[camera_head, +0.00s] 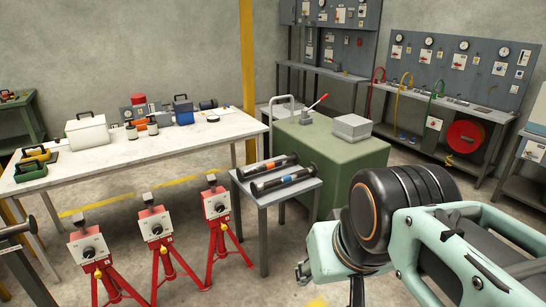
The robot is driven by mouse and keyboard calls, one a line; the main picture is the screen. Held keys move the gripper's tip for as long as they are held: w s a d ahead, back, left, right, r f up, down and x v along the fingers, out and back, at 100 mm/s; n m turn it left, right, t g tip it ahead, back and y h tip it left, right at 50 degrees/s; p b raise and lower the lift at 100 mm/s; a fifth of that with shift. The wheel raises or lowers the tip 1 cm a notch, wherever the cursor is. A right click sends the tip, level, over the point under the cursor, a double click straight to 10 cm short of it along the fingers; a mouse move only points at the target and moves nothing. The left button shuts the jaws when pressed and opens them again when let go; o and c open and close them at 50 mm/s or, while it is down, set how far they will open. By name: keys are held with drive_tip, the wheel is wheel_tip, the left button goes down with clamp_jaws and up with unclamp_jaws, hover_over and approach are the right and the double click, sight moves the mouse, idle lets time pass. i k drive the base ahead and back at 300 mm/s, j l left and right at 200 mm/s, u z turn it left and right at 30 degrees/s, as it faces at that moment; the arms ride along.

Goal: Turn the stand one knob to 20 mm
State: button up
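Three red tripod stands stand in a row on the floor at the lower left: a left stand (88,249), a middle stand (154,227) and a right stand (216,204). Each has a pale front plate with a small dark knob and a grey piece on top. Which is stand one, and the knob settings, are too small to read. My mint and black arm fills the lower right, to the right of the stands. Dark parts under it may be my gripper (303,270); its fingers are not clear, and I see nothing held.
A small grey table (268,198) with two dark flanged spools (283,180) stands right of the stands, beside a green cabinet (345,158). A white workbench (190,144) with cases stands behind the stands. Floor shows between the stands and my arm.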

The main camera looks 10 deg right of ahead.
sight(89, 253)
drive_tip(key=z, duration=0.15)
drive_tip(key=u, duration=1.55)
drive_tip(key=i+z, duration=0.1)
drive_tip(key=i, duration=0.35)
drive_tip(key=i+j+z, duration=0.1)
drive_tip(key=i, duration=0.4)
drive_tip(key=i+j+z, duration=0.1)
drive_tip(key=i, duration=0.35)
drive_tip(key=i+j+z, duration=0.1)
drive_tip(key=i, duration=0.35)
drive_tip(key=i+j+z, duration=0.1)
drive_tip(key=i+j, duration=0.15)
drive_tip(key=i, duration=0.2)
